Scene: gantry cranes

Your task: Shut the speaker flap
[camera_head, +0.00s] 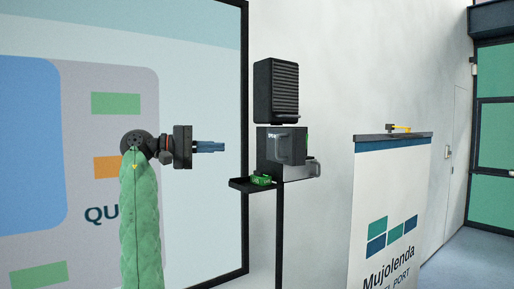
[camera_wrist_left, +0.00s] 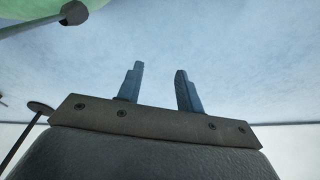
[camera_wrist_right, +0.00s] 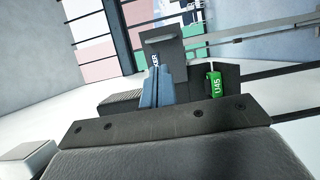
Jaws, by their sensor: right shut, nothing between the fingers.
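In the head view, a dark flap (camera_head: 283,146) with a grey handle is on the box below a ribbed black speaker (camera_head: 276,91). I cannot tell how far the flap stands open. My right gripper (camera_head: 222,146) is left of the flap, with its blue fingers pointing toward it and a gap between. In the right wrist view, those fingers (camera_wrist_right: 157,86) are together and empty, and they cover part of a lettered dark panel (camera_wrist_right: 164,46). My left gripper shows only in the left wrist view (camera_wrist_left: 159,86), with its fingers apart and nothing between them.
A small black shelf (camera_head: 240,186) holds a green item (camera_head: 261,180). A black post (camera_head: 279,235) supports the stand. A banner stand (camera_head: 390,210) is to the right, and a large screen (camera_head: 200,70) is behind.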

